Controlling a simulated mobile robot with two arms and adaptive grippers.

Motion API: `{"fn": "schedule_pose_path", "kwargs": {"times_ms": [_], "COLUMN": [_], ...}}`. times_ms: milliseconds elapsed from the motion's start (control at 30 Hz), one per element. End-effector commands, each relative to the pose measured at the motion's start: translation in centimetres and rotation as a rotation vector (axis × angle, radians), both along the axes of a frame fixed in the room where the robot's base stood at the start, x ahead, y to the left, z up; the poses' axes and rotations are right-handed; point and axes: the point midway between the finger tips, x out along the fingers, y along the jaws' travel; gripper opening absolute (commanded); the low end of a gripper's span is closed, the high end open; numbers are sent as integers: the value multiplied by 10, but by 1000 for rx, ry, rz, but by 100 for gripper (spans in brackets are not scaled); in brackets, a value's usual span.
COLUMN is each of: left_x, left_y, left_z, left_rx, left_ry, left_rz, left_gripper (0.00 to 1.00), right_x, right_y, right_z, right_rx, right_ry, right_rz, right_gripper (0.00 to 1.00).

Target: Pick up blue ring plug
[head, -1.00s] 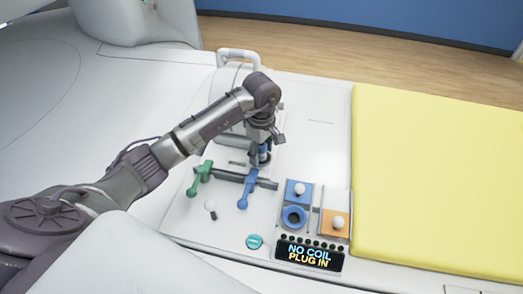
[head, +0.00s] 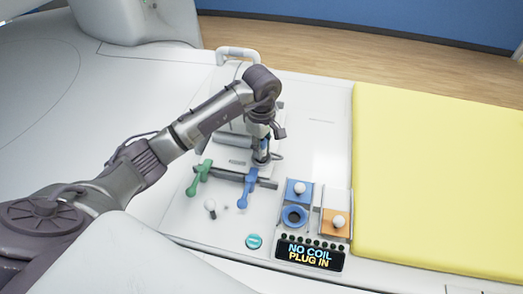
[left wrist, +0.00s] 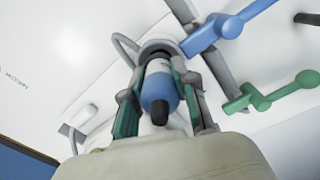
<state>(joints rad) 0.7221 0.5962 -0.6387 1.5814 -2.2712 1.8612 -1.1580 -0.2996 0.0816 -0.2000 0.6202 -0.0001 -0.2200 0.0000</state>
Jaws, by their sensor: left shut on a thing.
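The blue ring plug (left wrist: 158,88) has a blue body with a pale band and a dark end, and sits between the fingers of my left gripper (left wrist: 160,68) in the left wrist view. The gripper is shut on it, a finger on each side. A grey round part shows just beyond the plug; I cannot tell whether the two touch. In the head view my left gripper (head: 262,157) points down over the white panel, behind the blue lever, and mostly hides the plug. My right gripper is not in view.
A green lever (head: 199,178) and a blue lever (head: 248,188) stand in front of the gripper. To the right are a blue ring socket (head: 294,216), an orange block with a white knob (head: 337,222), and a display (head: 310,256) reading "NO COIL PLUG IN". A yellow mat (head: 440,180) lies further right.

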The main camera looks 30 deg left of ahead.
Motion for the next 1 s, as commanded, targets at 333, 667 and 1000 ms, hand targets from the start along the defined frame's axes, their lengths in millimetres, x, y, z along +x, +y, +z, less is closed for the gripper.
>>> {"fn": "schedule_pose_path", "kwargs": {"times_ms": [333,667,1000], "left_x": [-4,-12,-15], "left_y": [-41,-95,-116], "left_z": [49,85,97], "left_rx": [-2,1,1], "left_ry": [-7,-4,-1], "left_rz": [-7,-4,-1], "left_gripper": [0,0,0], "right_x": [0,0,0], "right_y": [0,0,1], "right_z": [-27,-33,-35], "right_rx": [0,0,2], "right_ry": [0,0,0], "right_rz": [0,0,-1], "right_gripper": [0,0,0]}}
